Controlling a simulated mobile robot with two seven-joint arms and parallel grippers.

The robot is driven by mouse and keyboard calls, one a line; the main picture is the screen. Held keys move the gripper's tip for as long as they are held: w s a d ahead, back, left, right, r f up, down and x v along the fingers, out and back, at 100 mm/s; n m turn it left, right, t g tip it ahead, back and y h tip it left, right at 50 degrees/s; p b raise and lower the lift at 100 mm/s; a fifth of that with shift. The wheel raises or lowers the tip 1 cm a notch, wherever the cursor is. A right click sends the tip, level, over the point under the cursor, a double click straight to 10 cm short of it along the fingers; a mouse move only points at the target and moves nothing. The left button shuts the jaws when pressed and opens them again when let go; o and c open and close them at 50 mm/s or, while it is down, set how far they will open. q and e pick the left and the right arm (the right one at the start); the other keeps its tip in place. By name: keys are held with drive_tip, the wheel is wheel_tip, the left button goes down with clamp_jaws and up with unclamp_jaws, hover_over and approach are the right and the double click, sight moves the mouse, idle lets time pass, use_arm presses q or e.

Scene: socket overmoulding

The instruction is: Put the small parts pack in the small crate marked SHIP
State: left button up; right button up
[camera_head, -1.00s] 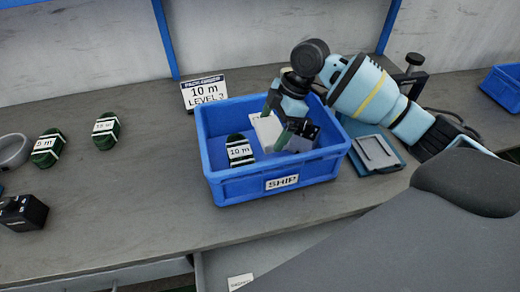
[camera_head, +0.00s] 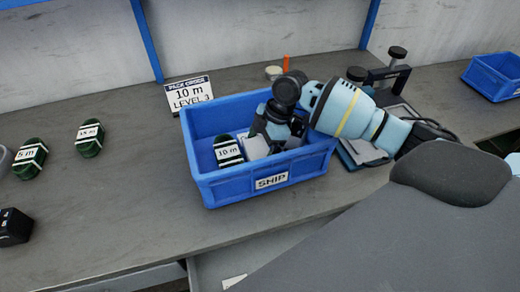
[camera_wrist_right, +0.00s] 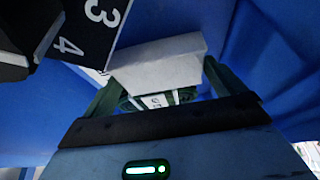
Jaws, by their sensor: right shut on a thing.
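The blue crate marked SHIP (camera_head: 318,165) stands on the bench. My right gripper (camera_head: 268,137) reaches down inside it, shut on the white small parts pack (camera_head: 255,147). In the right wrist view the pack (camera_wrist_right: 160,65) sits between the two green fingers, with the crate's blue wall (camera_wrist_right: 270,50) to the right. A green coil labelled 10 m (camera_head: 228,152) lies in the crate, left of the pack. A black block with white numbers (camera_wrist_right: 95,20) is close by the pack in the wrist view. Whether the pack touches the crate floor is hidden. My left gripper is out of view.
An order card reading 10 m LEVEL 3 (camera_head: 189,95) stands behind the crate. Two green coils (camera_head: 89,138) (camera_head: 30,158) and a black block (camera_head: 13,227) lie to the left. A clamp device (camera_head: 385,75) is to the right, with another blue crate (camera_head: 495,77) beyond.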

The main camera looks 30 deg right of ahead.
drive_tip(key=shift+f, duration=0.8)
drive_tip(key=shift+f, duration=0.15)
drive_tip(key=o, duration=0.6)
drive_tip(key=v, duration=1.2)
drive_tip(key=shift+d+p, duration=0.1)
drive_tip(key=shift+p, duration=0.2)
